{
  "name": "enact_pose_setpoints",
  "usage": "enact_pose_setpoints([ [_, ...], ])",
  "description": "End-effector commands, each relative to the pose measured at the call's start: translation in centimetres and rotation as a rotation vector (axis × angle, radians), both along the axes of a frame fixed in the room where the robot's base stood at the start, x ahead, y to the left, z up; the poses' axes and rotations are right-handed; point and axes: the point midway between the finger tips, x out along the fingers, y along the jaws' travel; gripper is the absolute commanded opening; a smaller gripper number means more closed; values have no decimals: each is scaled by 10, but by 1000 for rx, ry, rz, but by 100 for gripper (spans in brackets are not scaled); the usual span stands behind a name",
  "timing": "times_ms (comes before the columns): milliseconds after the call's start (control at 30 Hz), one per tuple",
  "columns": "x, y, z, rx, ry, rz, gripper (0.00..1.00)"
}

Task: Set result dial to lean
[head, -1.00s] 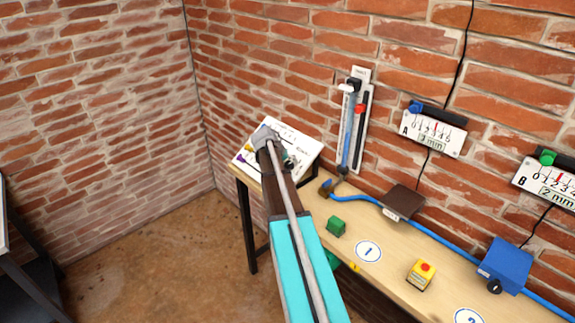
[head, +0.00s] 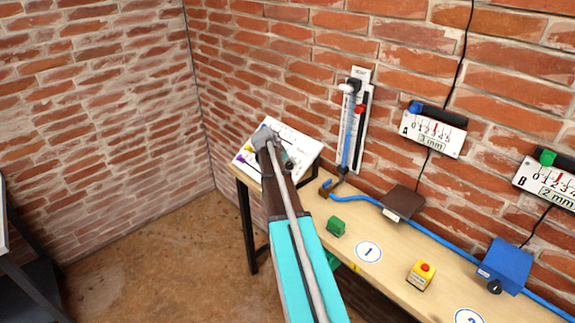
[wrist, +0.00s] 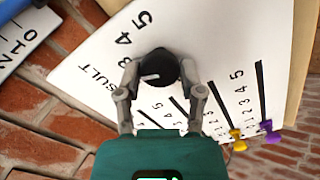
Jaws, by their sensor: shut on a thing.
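A white board (head: 302,143) lies tilted at the far left end of the bench, partly hidden by my arm in the head view. In the wrist view, the board (wrist: 85,75) carries the word RESULT and large numbers, of which 3, 4 and 5 can be read. A round black dial (wrist: 160,62) with a white pointer mark sits beside them. The mark points left in the wrist view. My gripper (wrist: 158,80) has its two fingers shut on the dial, one on each side. I see no word "lean" on the board.
Numbered slider tracks with yellow (wrist: 236,134) and purple (wrist: 267,126) knobs lie on the same board. Along the bench stand a green block (head: 336,226), a yellow box with a red button (head: 422,275) and a blue box (head: 505,264). A vertical gauge (head: 352,125) hangs on the wall.

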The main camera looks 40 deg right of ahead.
Motion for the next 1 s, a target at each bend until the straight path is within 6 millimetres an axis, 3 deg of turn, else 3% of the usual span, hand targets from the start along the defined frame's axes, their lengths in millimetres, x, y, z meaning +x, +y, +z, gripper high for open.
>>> enact_pose_setpoints([
  [133, 0, 0, 0, 1, 0, -1, 3],
  [167, 0, 0, 0, 1, 0, -1, 52],
  [333, 0, 0, 0, 1, -1, -2, 84],
  [1000, 0, 0, 0, 2, -27, -39, 84],
])
